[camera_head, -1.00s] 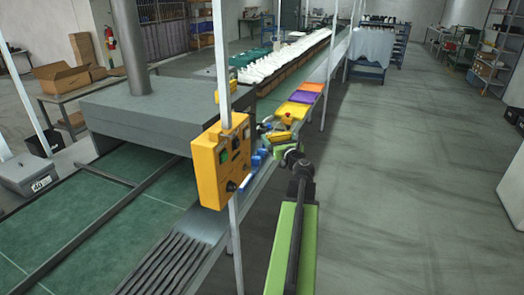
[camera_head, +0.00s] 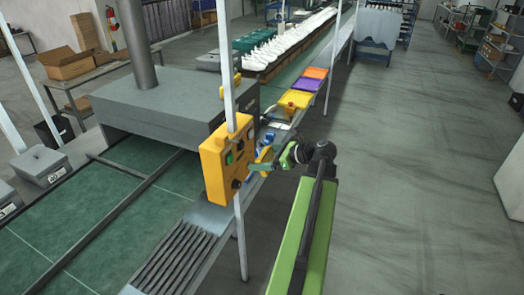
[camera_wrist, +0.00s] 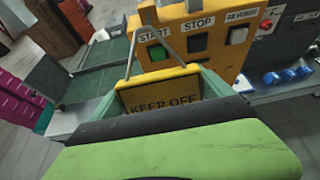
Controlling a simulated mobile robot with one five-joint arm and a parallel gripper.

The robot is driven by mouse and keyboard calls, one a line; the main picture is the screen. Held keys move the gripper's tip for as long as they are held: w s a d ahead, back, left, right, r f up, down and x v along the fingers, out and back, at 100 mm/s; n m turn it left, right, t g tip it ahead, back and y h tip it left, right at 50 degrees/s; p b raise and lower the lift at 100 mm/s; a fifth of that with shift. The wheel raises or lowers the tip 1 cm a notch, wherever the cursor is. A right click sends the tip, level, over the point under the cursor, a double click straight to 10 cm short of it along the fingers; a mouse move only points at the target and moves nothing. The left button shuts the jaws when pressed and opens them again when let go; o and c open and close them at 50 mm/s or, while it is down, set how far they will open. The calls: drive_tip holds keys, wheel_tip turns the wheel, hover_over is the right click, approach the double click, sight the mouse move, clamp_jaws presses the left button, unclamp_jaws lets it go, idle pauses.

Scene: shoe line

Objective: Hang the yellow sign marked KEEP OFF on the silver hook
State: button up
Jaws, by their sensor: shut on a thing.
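The yellow KEEP OFF sign (camera_wrist: 165,98) is between the teal fingers of my gripper (camera_wrist: 158,88) in the wrist view, its lettering facing the camera. A thin grey wire loop (camera_wrist: 133,50) rises from its top edge. My gripper is shut on the sign. In the head view my gripper (camera_head: 262,167) is just right of the yellow control box (camera_head: 212,172). The wire loop overlaps the box front in the wrist view, but I cannot tell whether it touches. I cannot make out the silver hook in either view.
The box carries START, STOP and REVERSE labels with buttons (camera_wrist: 238,36). A white post (camera_head: 240,235) stands against it. Blue-capped items (camera_wrist: 285,75) lie at the right. Trays (camera_head: 305,86) line the conveyor edge behind. The floor at right (camera_head: 420,200) is clear.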

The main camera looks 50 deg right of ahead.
approach(232, 156)
drive_tip(key=shift+r+b+x, duration=0.2)
drive_tip(key=shift+b+x, duration=0.2)
drive_tip(key=shift+x, duration=2)
drive_tip(key=shift+b+x, duration=0.6)
drive_tip(key=shift+x, duration=0.4)
drive_tip(key=shift+s+a+f, duration=0.1)
drive_tip(key=shift+f, duration=0.05)
drive_tip(key=o, duration=1.1)
